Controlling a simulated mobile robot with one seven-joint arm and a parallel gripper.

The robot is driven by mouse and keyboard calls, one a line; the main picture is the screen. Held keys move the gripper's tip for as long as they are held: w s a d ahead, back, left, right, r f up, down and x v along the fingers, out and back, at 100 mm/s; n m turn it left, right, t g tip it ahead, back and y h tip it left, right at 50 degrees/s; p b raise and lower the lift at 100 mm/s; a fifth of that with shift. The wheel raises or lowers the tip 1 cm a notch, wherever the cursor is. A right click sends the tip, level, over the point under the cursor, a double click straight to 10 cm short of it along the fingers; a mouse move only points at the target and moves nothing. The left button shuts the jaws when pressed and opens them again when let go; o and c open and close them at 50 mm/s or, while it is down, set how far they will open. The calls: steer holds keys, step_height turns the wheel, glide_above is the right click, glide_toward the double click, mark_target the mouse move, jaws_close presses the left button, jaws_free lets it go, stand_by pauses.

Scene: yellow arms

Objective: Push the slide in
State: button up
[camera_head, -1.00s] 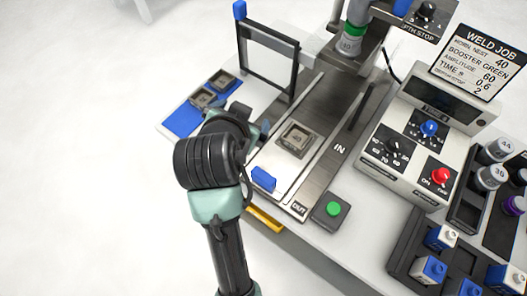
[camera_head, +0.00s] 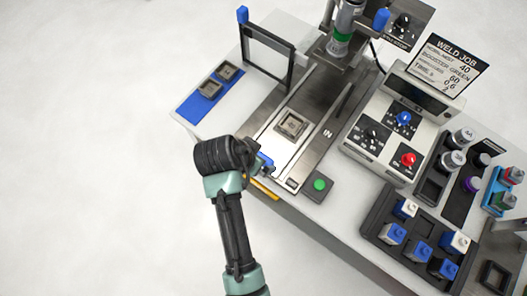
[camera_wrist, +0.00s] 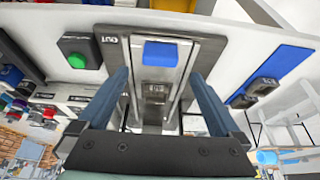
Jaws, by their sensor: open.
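The slide (camera_head: 271,143) is a pale metal plate on a dark rail bed, at the end near the OUT label. A square grey nest (camera_head: 292,125) sits on it. Its blue handle (camera_head: 265,161) is at the near end, partly hidden by my gripper (camera_head: 259,160) in the head view. In the wrist view my gripper (camera_wrist: 159,75) is open, its two blue-grey fingers spread. The blue handle (camera_wrist: 160,53) shows between and beyond the fingertips, with no clear contact. The slide (camera_wrist: 154,92) runs below it there.
The welder head (camera_head: 342,40) stands over the rail's far end. A black-framed guard (camera_head: 267,48) and a blue mat (camera_head: 194,108) with two grey parts lie left. A green button (camera_head: 319,185) and control box (camera_head: 388,150) stand right. A yellow bar (camera_head: 264,189) lines the front edge.

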steer(key=x, duration=0.8)
jaws_close()
stand_by(0.5)
